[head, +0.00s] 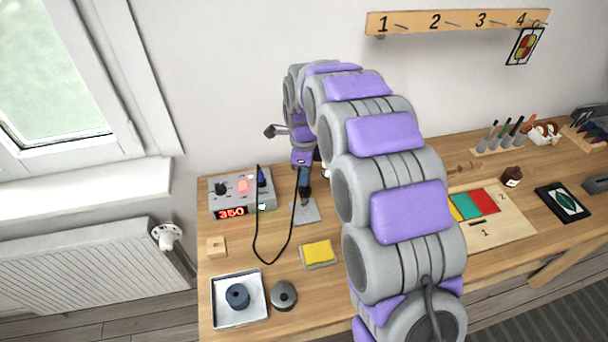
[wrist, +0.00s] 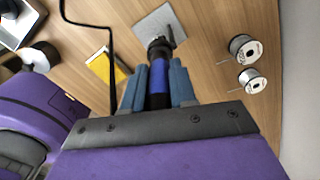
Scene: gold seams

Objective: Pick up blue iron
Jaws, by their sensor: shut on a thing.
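The blue iron (wrist: 159,82) has a blue band on a dark handle and stands between my gripper's fingers in the wrist view. My gripper (wrist: 160,88) is shut on it, with one blue-grey finger on each side. The iron's dark tip end points at a grey metal plate (wrist: 160,27); I cannot tell whether they touch. In the head view my gripper (head: 303,172) is beside the soldering station, above the grey plate (head: 306,212). My arm and fingers hide most of the iron there.
A station with a red 350 display (head: 240,195) stands on the left, with a black cable looping from it. A yellow pad (head: 318,253), a white tray (head: 219,317) and a dark round piece (head: 283,296) lie in front. Two wire spools (wrist: 244,48) stand close to the right.

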